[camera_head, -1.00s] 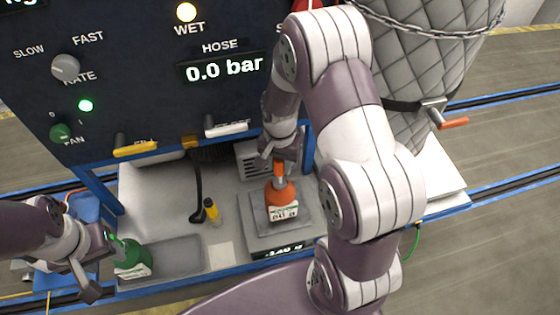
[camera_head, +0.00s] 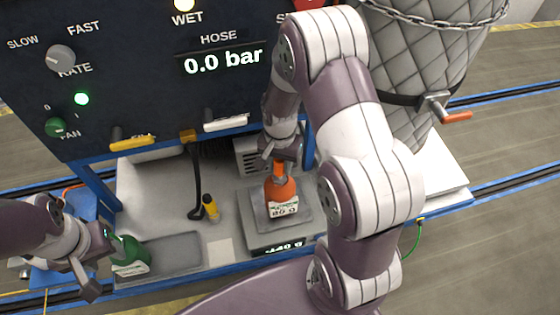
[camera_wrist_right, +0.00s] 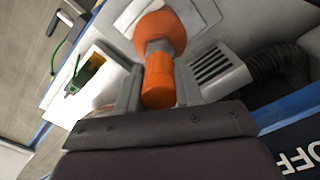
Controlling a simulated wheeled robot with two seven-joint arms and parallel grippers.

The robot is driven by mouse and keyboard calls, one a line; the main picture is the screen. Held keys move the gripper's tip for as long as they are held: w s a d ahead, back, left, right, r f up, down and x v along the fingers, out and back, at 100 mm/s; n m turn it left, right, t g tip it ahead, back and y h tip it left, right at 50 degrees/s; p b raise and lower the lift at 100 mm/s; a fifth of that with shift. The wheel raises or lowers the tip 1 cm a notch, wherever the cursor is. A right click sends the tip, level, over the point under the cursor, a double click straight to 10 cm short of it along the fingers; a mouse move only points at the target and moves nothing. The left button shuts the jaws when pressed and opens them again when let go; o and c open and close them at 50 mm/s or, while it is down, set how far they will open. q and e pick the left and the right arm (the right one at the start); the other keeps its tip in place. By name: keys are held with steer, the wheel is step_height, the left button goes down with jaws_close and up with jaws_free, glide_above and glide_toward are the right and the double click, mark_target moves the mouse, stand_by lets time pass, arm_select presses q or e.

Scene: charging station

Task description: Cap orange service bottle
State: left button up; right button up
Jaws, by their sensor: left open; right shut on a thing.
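The orange service bottle (camera_head: 281,195) with a white label stands upright on the scale (camera_head: 250,229). My right gripper (camera_head: 279,160) is above it, shut on an orange cap (camera_wrist_right: 158,82) over the bottle's neck. In the right wrist view the orange bottle (camera_wrist_right: 160,30) lies just beyond the cap, with a grey neck between them. I cannot tell whether the cap is seated on it. My left gripper (camera_head: 105,244) is open at the far left, beside a green bottle (camera_head: 131,259), its fingers near that bottle's top.
A grey tray (camera_head: 173,251) lies at the front left. The control panel (camera_head: 150,85) with knobs and handles rises behind. A quilted grey hose or bag (camera_head: 415,70) hangs at right.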

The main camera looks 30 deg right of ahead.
steer(key=shift+f+b, duration=0.8)
steer(key=shift+f, duration=0.4)
steer(key=o, duration=1.1)
step_height(320, 180, up, 12)
steer(key=b, duration=0.2)
steer(key=shift+r+b, duration=0.15)
steer(key=shift+b, duration=0.25)
steer(key=shift+r, duration=0.2)
